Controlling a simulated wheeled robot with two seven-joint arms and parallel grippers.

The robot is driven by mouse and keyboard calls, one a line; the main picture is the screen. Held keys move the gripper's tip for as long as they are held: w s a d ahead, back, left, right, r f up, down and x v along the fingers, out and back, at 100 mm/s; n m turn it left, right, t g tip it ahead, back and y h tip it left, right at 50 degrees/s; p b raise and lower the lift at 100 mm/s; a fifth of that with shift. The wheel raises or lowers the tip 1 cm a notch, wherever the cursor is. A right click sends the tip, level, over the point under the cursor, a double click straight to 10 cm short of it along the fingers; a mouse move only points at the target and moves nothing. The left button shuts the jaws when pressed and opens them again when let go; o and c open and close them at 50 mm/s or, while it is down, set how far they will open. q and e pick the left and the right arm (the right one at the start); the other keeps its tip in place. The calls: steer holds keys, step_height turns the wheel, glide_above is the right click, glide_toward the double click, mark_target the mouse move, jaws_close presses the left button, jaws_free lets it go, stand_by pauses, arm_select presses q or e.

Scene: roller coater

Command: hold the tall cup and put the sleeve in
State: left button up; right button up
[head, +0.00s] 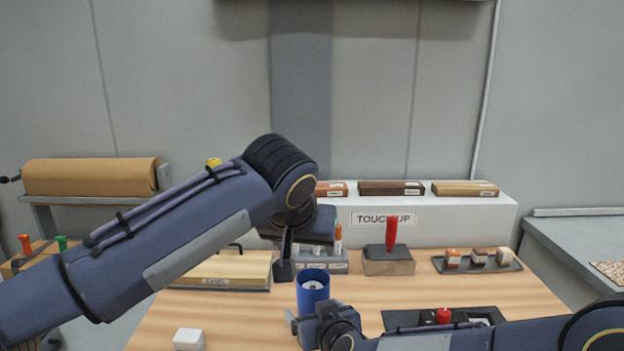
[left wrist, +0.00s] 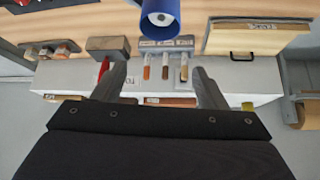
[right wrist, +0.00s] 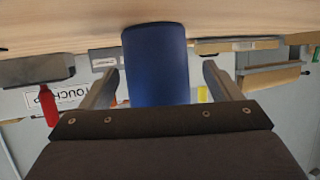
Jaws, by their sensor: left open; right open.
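The tall blue cup (head: 313,293) stands upright on the wooden table, and a pale round piece shows inside its mouth; I cannot tell if it is the sleeve. The cup also shows at the top of the left wrist view (left wrist: 158,22). My right gripper (head: 306,322) is open low at the cup's near side. In the right wrist view the cup (right wrist: 156,62) stands between its spread fingers, with gaps at both sides. My left gripper (head: 288,268) is open and empty, behind and above the cup, tilted down. No separate sleeve is clearly identifiable.
A holder with several marker pens (left wrist: 165,70) is behind the cup, near my left fingers. A wooden panel (head: 222,270) lies left, a grey block with a red handle (head: 391,248) right. A white block (head: 188,339) is front left. A black tray (head: 470,317) lies right.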

steer(key=v, duration=1)
steer(key=shift+s+d, duration=0.1)
steer(key=shift+s, duration=0.05)
arm_select(q)
steer(key=s+a+f+g+p, duration=0.1)
steer(key=s+a+f+p, duration=0.3)
steer(key=s+a, duration=1)
arm_select(e)
steer(key=s+d+r+m+g+y, duration=0.1)
steer(key=s+d+r+g+y, duration=0.15)
steer(key=s+d+r, duration=0.4)
arm_select(q)
steer(key=s+a+f+n+h+p, duration=0.1)
steer(key=s+a+f+n, duration=0.3)
steer(key=s+f, duration=0.7)
steer(key=shift+s+a+f+h+p, duration=0.25)
steer(key=shift+s+a+h+p, duration=0.1)
steer(key=shift+s+a+h, duration=0.45)
arm_select(e)
steer(key=s+d+f+m+g+h, duration=0.1)
steer(key=s+d+f+m+g, duration=0.1)
steer(key=s+d, duration=0.3)
steer(key=s+d+f+m+g+h, duration=0.2)
steer(key=s+d+f, duration=0.2)
steer(key=s, duration=0.6)
steer(key=shift+s+d+f, duration=0.2)
steer(key=shift+d+f, duration=0.2)
steer(key=shift+d, duration=0.3)
